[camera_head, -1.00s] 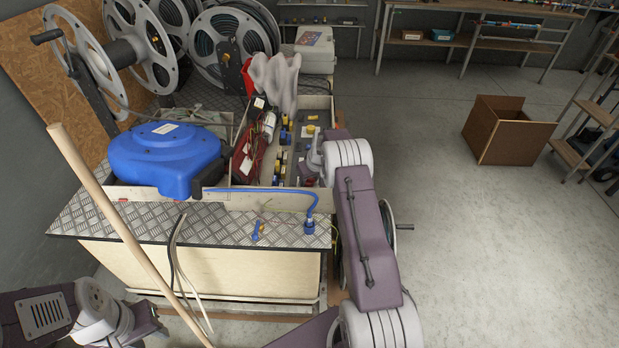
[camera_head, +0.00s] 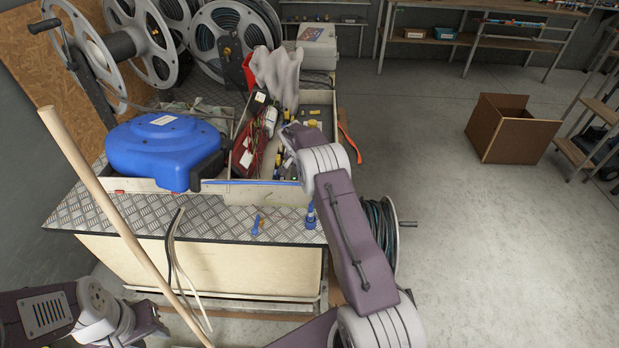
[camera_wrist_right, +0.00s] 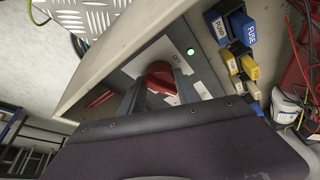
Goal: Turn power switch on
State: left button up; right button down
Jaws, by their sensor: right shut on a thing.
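A red rotary switch knob (camera_wrist_right: 158,75) sits on a grey panel (camera_wrist_right: 205,88) inside the tray in the right wrist view. My right gripper (camera_wrist_right: 160,86) has its two fingers on either side of the knob, shut on it. A small green light (camera_wrist_right: 190,51) glows on the panel beside the knob. In the head view my right arm reaches into the tray and its wrist hides the knob. My left gripper (camera_head: 150,326) is low at the left, away from the bench top; its fingers are not clear.
Blue and yellow fuse blocks (camera_wrist_right: 238,45) stand beside the panel. A wooden pole (camera_head: 110,200) leans in front. A cardboard box (camera_head: 510,130) stands on the open floor at right.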

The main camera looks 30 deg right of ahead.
jog(key=shift+w+a+r+m+g+h, duration=0.1)
jog(key=shift+m+g+h, duration=0.15)
jog(key=shift+m, duration=0.6)
jog(key=shift+w+m+g+h, duration=0.15)
jog(key=shift+m+g, duration=0.1)
jog(key=shift+m, duration=1)
jog(key=c, duration=1.1)
grip_release()
jog(key=shift+o, duration=1)
jog(key=w+v, duration=0.1)
jog(key=v, duration=0.8)
jog(key=shift+s+p, duration=0.35)
